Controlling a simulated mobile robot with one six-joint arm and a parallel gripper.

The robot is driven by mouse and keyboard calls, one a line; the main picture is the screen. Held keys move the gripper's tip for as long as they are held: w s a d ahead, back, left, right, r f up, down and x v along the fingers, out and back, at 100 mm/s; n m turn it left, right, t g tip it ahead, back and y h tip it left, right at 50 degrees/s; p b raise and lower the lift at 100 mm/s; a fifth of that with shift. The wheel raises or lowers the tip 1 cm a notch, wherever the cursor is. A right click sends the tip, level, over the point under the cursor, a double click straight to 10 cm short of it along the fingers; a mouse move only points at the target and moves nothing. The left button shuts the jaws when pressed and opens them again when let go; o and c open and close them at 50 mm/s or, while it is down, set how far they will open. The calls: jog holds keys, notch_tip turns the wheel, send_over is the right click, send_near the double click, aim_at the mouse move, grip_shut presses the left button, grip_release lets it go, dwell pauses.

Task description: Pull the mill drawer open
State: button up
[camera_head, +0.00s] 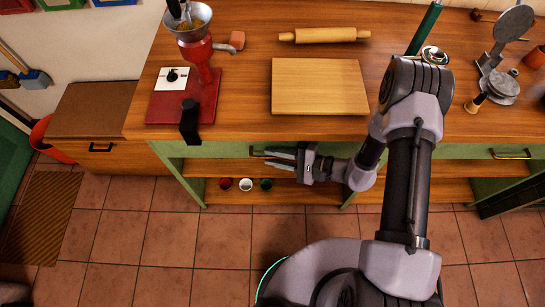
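A red mill (203,67) with a metal hopper stands on the counter at the left. A green drawer front (222,150) runs under the counter edge below it. Its dark bar handle (256,152) shows just left of my gripper. My gripper (268,159) points left in front of this drawer. Its two fingers are apart, with a gap between them. The fingertips are close to the handle and partly cover it; I cannot tell whether they touch it. The drawer front looks flush with the counter. Which drawer is the mill drawer is not marked.
A cutting board (319,86) and rolling pin (325,35) lie on the counter. Small bowls (245,184) sit on the shelf below my gripper. A wooden cabinet (92,123) stands at the left, and another drawer handle (511,154) is at the right. The tiled floor in front is clear.

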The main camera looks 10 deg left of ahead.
jog(key=shift+a, duration=0.3)
grip_shut()
dwell(1.3)
